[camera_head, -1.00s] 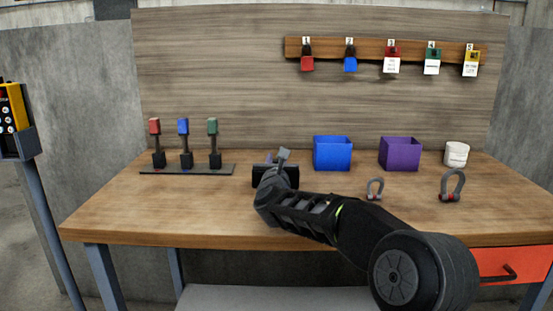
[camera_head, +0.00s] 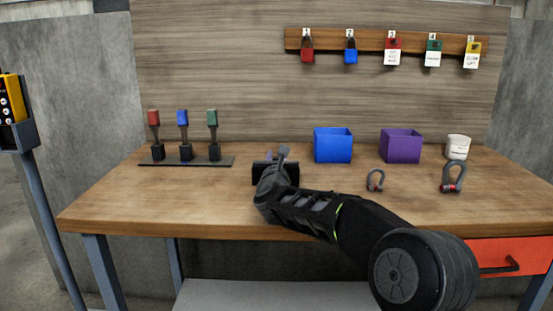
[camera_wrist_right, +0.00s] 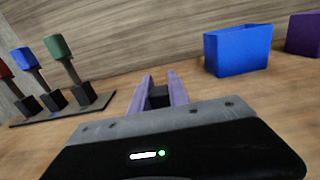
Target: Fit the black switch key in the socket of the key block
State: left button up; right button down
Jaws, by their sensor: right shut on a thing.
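My right gripper (camera_head: 277,156) is over the middle of the workbench, its fingers pointing toward the back board. In the right wrist view its two purple-grey fingers (camera_wrist_right: 160,83) are shut on a small black piece (camera_wrist_right: 159,96), which looks like the black switch key. Most of that piece is hidden by the gripper body. I cannot make out the key block or its socket for certain. A dark base (camera_head: 213,160) at the left carries upright red, blue and green handles on black blocks, and it also shows in the wrist view (camera_wrist_right: 70,116). My left gripper is not in view.
A blue bin (camera_head: 333,146) and a purple bin (camera_head: 401,146) stand right of the gripper. Padlocks hang on a wooden rail (camera_head: 370,40). The table's front left (camera_head: 150,205) is clear.

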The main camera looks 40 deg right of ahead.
dwell(0.3)
jog(key=c, duration=1.2)
grip_release()
jog(key=v, duration=0.7)
jog(key=shift+s+a+b, duration=0.25)
jog(key=shift+s+b, duration=0.05)
jog(key=shift+f, duration=0.1)
